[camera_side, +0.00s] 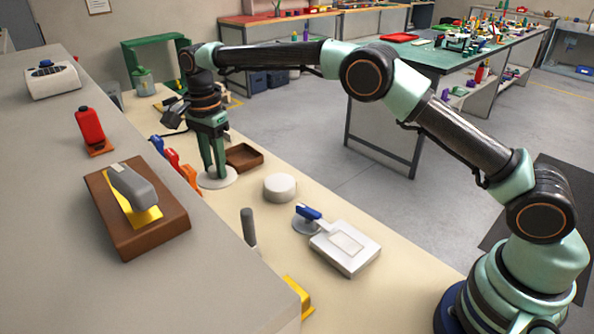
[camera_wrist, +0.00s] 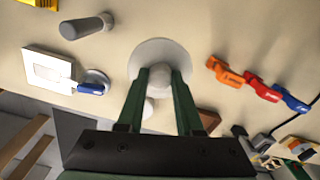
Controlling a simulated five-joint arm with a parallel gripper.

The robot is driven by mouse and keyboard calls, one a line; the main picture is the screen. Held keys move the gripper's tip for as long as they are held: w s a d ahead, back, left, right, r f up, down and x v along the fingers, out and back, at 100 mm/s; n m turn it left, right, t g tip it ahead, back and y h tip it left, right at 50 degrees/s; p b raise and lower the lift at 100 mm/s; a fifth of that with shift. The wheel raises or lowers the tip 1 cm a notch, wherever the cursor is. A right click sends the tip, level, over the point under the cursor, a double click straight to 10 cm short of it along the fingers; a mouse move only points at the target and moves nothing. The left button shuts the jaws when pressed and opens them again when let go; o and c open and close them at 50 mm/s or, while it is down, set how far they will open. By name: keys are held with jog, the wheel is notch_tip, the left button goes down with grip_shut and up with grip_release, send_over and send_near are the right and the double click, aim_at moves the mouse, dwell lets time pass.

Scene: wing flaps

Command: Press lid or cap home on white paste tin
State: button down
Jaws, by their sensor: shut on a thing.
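The white tin (camera_side: 280,188) is a low round puck on the pale bench, right of my gripper in the side view. My gripper (camera_side: 217,172) points down, clear of it to the left. Its fingers are close together over a flat white disc-shaped lid (camera_side: 228,182). In the wrist view, my gripper (camera_wrist: 169,72) has its fingertips at the lower edge of the white lid (camera_wrist: 160,46). A rounded white piece shows between the fingers there. The fingers hide the actual grip, and I cannot tell whether the lid touches the bench.
Orange, red and blue clips (camera_side: 180,170) stand left of my gripper. A brown tray (camera_side: 245,156) lies close behind it. A white box (camera_side: 345,247) with a blue-handled part (camera_side: 308,212) and an upright grey rod (camera_side: 248,227) stand nearer the camera.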

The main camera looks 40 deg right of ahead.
notch_tip(320, 180, up, 6)
jog(key=shift+f, duration=0.1)
jog(key=d+f, duration=0.4)
jog(key=d, duration=0.5)
jog(key=d+f, duration=0.5)
jog(key=d, duration=0.3)
jog(key=shift+f, duration=3)
jog(key=shift+f, duration=0.15)
grip_release()
